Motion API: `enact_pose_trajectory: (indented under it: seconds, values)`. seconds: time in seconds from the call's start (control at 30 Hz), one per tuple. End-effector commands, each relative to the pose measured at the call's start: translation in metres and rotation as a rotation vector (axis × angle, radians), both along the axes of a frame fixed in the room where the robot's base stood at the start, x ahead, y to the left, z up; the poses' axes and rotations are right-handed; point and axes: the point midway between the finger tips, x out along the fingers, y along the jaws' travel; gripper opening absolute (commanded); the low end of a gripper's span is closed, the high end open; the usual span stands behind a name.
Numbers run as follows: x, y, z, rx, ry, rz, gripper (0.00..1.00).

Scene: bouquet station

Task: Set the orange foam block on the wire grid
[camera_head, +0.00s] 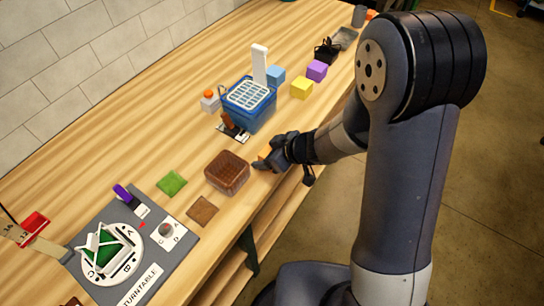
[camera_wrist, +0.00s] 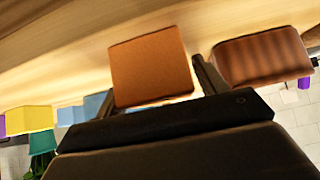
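The orange foam block (camera_wrist: 152,68) sits between the fingers of my gripper (camera_wrist: 155,82) in the wrist view. A thin gap seems to show beside the right finger, so I cannot tell whether the fingers press on it. In the head view my gripper (camera_head: 268,157) is low over the table's front edge, just right of a brown basket, with a bit of the orange block (camera_head: 262,154) showing at its tips. The white wire grid (camera_head: 248,94) lies on top of a blue crate (camera_head: 262,115), behind and above my gripper in the picture. The grid looks empty.
The brown basket (camera_head: 228,174) stands close left of my gripper. A small dark stand with a brown piece (camera_head: 232,128) is before the crate. Yellow (camera_head: 301,88), blue (camera_head: 275,75) and purple (camera_head: 316,70) blocks and a white upright (camera_head: 260,64) stand near the crate. A turntable (camera_head: 110,250) is front left.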

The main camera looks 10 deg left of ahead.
Motion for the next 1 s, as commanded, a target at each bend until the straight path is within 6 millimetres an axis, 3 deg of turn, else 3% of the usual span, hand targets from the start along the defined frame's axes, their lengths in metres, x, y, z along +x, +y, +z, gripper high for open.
enact_pose_trajectory:
  seconds: [0.47, 0.67, 0.77, 1.0]
  values:
    - [0.000, 0.000, 0.000, 0.000, 0.000, 0.000, 0.28]
    - [0.000, 0.000, 0.002, 0.000, -0.001, 0.001, 0.28]
    - [0.000, 0.000, 0.013, 0.001, -0.003, 0.001, 0.28]
    - [0.000, 0.000, 0.062, 0.000, -0.005, 0.001, 0.28]
